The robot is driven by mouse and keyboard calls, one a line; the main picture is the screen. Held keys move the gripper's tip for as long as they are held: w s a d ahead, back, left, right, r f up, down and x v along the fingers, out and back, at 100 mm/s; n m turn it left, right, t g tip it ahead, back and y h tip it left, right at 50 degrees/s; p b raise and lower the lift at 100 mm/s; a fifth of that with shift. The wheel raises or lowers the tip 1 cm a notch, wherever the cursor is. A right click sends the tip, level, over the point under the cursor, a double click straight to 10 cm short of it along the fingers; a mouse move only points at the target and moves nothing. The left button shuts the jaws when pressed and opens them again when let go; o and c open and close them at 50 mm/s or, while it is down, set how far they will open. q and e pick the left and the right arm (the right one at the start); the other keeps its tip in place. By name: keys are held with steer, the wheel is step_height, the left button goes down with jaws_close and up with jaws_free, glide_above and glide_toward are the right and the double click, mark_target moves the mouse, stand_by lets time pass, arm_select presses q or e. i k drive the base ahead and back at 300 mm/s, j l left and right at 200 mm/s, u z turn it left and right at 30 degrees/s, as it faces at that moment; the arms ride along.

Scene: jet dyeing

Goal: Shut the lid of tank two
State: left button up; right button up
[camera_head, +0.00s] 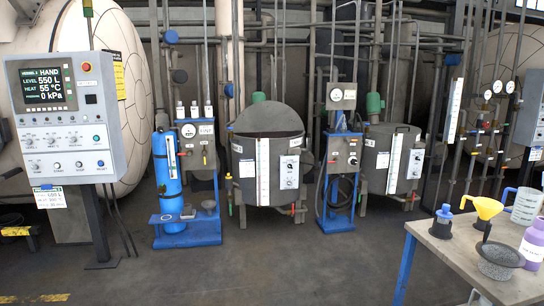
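Two grey cylindrical tanks stand on the floor. The middle tank (242,172) has its round grey lid (266,117) tilted up at the back, and a dark opening shows below it. The right tank (378,170) is smaller in view, and its top (392,128) looks flat and covered. Each has a white level scale and a small control box on its front. I cannot read a number on either tank, so I cannot tell which is tank two. Neither of my grippers is in view.
A control panel (62,115) stands at left, near a blue cylinder (167,172) on a blue stand. Another blue pump stand (336,222) sits between the tanks. The middle floor (270,265) is clear.

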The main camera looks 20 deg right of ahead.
mark_target(263, 117)
steer(key=i+l+z, duration=0.55)
steer(key=i, duration=0.15)
steer(key=i+l+z, duration=0.3)
steer(key=i, duration=0.65)
steer(key=i+j+z, duration=0.25)
steer(key=i, duration=0.7)
steer(key=i+l, duration=0.1)
steer(key=i, duration=1.95)
